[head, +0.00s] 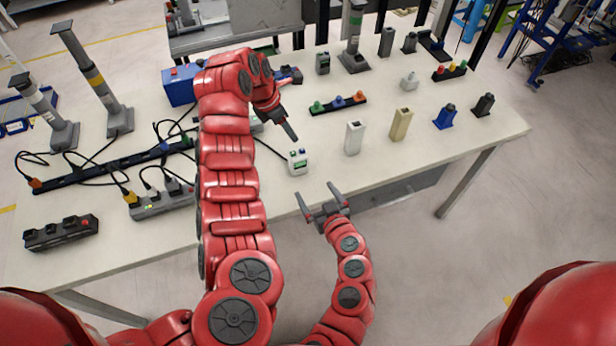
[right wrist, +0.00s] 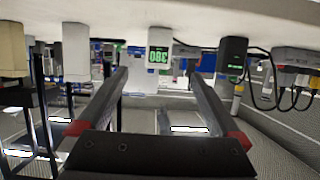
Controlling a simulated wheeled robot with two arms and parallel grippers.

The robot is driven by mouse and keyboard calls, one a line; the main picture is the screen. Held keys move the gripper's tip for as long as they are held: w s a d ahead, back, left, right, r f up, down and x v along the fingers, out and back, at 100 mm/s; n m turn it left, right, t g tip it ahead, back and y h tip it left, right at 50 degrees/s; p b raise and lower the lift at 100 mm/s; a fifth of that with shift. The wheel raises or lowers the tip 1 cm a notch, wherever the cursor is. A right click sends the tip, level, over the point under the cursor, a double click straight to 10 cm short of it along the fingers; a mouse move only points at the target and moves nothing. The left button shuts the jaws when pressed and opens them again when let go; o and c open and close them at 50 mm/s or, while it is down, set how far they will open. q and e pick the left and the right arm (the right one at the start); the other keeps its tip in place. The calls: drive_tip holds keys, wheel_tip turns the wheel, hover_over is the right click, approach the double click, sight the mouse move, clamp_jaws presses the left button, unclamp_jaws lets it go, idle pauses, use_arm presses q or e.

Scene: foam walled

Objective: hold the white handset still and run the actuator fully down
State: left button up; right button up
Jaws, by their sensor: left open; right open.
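The white handset (head: 298,162) stands upright near the table's front edge, with two buttons on top, a green display and a cable running left. In the right wrist view the handset (right wrist: 159,48) appears upside down between the fingers, farther off. My right gripper (head: 315,192) is open and empty, just in front of the table edge, apart from the handset. My left gripper (head: 287,130) is open above the table behind the handset; its fingers overlap in view. Grey actuator columns stand at the left (head: 95,75), (head: 45,105) and back (head: 354,30). I cannot tell which one the handset drives.
A white block (head: 354,138) and a beige block (head: 401,124) stand right of the handset. A dark unit with a green display (right wrist: 232,58) shows in the right wrist view. Cabled power strips (head: 110,168) fill the left. Table between handset and white block is clear.

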sight(300, 167)
drive_tip(key=x, duration=1.5)
drive_tip(key=shift+w, duration=0.1)
drive_tip(key=shift+w+a+f, duration=0.1)
drive_tip(key=shift+w+f, duration=0.25)
drive_tip(key=shift+w, duration=0.2)
drive_tip(key=c, duration=1.4)
use_arm(q)
drive_tip(key=shift+c, duration=0.7)
use_arm(e)
drive_tip(key=shift+c, duration=0.7)
use_arm(q)
clamp_jaws()
